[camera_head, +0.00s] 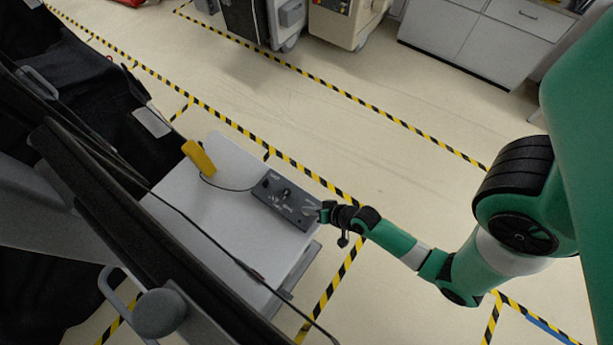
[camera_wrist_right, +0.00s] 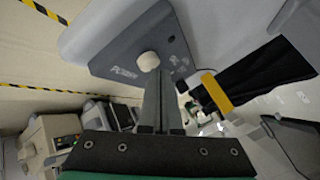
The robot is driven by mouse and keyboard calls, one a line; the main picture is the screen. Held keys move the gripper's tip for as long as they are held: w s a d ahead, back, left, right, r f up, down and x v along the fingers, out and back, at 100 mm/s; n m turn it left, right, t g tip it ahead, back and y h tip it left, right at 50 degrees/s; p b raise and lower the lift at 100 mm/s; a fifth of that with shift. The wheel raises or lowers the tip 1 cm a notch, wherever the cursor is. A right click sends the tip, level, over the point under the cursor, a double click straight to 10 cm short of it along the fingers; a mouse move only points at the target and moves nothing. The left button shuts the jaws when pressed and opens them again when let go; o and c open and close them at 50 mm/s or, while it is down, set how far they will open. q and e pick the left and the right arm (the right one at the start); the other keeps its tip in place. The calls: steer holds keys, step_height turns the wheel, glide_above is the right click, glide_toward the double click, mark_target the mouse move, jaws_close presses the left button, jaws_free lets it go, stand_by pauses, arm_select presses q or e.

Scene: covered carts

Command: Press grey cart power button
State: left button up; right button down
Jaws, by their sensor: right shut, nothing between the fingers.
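The grey cart (camera_head: 185,190) has a pale flat top in the middle of the head view. A dark grey control box (camera_head: 285,199) sits near its right edge. In the right wrist view, the box face (camera_wrist_right: 118,52) carries lettering that looks like POWER beside a round whitish button (camera_wrist_right: 148,61). My right gripper (camera_head: 312,211) is at the right end of the box. Its fingers (camera_wrist_right: 158,78) are shut and empty, with their tips at the button's lower edge in the wrist view. I cannot tell whether they touch it. My left gripper is not in view.
A yellow handheld piece (camera_head: 199,157) on a cable lies left of the box. Dark padded covers and bars (camera_head: 110,190) crowd the left. Open floor (camera_head: 400,175) with yellow-black tape lies beyond. Cream machines (camera_head: 345,22) and cabinets (camera_head: 480,35) stand at the back.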

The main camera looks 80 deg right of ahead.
stand_by(0.4)
steer(key=shift+f+b, duration=0.35)
steer(key=shift+f, duration=0.15)
steer(key=shift+r+p, duration=0.45)
steer(key=shift+p, duration=0.15)
step_height(320, 180, up, 6)
steer(key=p, duration=0.6)
steer(key=shift+r, duration=0.1)
